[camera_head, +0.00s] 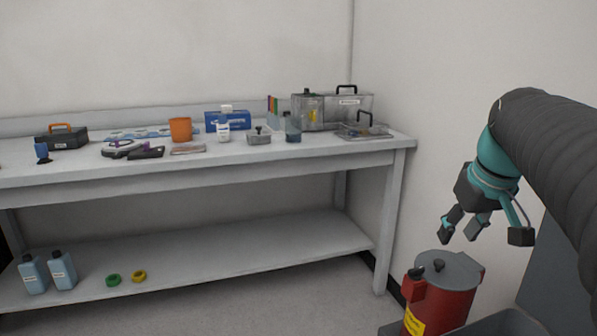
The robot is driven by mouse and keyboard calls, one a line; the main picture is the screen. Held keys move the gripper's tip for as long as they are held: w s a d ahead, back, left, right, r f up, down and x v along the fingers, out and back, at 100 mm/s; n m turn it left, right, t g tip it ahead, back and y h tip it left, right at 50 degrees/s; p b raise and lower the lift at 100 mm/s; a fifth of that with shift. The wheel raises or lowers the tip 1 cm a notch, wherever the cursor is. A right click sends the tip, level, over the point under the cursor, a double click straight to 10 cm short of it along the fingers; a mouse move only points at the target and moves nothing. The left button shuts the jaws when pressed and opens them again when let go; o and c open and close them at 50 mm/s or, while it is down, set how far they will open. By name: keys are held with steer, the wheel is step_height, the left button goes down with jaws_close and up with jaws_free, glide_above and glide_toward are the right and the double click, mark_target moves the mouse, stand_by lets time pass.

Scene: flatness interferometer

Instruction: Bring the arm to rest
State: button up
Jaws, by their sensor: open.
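My gripper (484,229) is at the right of the head view, at the end of my arm, which comes in from the right edge. Its dark fingers point down and are spread apart, with nothing between them. It hangs in the air above a red can (438,295) with a grey lid. I see a gap between the fingertips and the lid, but cannot judge the distance in depth.

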steer(key=s+a+f+t, duration=0.1)
steer(key=s+a+f, duration=1.3)
steer(key=f, duration=0.1)
steer(key=shift+s+f, duration=0.2)
steer(key=shift+f, duration=0.1)
